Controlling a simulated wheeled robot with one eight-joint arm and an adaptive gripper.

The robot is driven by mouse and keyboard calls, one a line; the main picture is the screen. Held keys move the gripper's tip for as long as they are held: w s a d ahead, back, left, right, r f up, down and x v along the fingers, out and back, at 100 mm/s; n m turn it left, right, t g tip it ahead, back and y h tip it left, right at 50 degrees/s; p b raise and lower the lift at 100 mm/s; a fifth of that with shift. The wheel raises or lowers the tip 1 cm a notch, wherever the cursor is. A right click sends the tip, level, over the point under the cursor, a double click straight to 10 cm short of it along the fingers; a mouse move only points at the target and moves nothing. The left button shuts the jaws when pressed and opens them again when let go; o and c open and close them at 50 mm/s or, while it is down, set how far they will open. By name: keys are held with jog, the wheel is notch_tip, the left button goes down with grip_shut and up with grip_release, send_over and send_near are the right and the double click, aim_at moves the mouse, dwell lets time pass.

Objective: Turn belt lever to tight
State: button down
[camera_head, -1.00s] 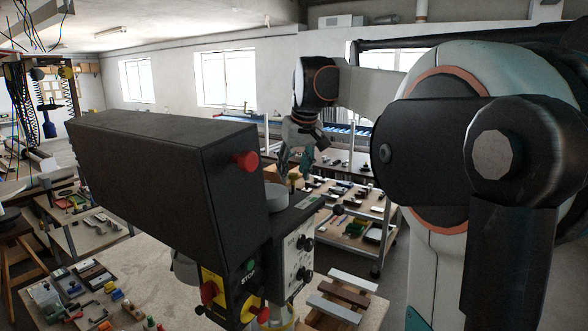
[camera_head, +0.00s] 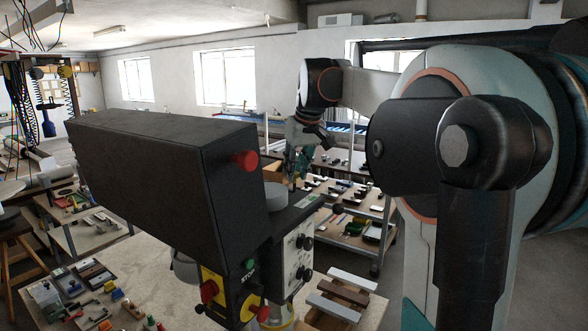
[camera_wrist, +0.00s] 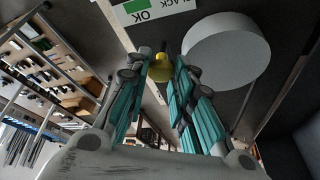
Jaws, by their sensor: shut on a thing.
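The belt lever shows in the wrist view as a round yellow knob (camera_wrist: 160,70), close to the machine's dark surface. The rest of the lever is hidden or too dark to tell. My gripper (camera_wrist: 162,66), with teal fingers, is shut on the yellow knob. Beside the knob is a label (camera_wrist: 150,12) with a green patch, "OK" and part of a word ending in "LACK". In the head view my gripper (camera_head: 294,180) is at the machine's (camera_head: 165,170) right rear, behind a grey round part (camera_head: 278,196); the knob is too small to make out there.
The grey round part stands close to my fingers on the right in the wrist view (camera_wrist: 228,52). The machine's front has a yellow stop panel (camera_head: 212,290) and a white panel with black knobs (camera_head: 298,258). A loaded shelf trolley (camera_head: 350,215) stands behind.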

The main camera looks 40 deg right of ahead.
jog(key=shift+w+d+n+y, duration=0.2)
jog(key=shift+d+n, duration=0.3)
jog(key=shift+d, duration=0.05)
jog(key=shift+w+d+n+y, duration=0.15)
jog(key=shift+d+n+y, duration=0.05)
jog(key=shift+d+n, duration=0.3)
jog(key=shift+w+d+n+y+p, duration=0.35)
jog(key=shift+d+n, duration=0.2)
jog(key=shift+n, duration=0.2)
jog(key=shift+w+d+n+y+p, duration=0.25)
jog(key=shift+w+d+n, duration=0.25)
jog(key=shift+n, duration=0.25)
jog(key=c, duration=1.4)
grip_release()
jog(key=v, duration=1.2)
jog(key=shift+w, duration=0.1)
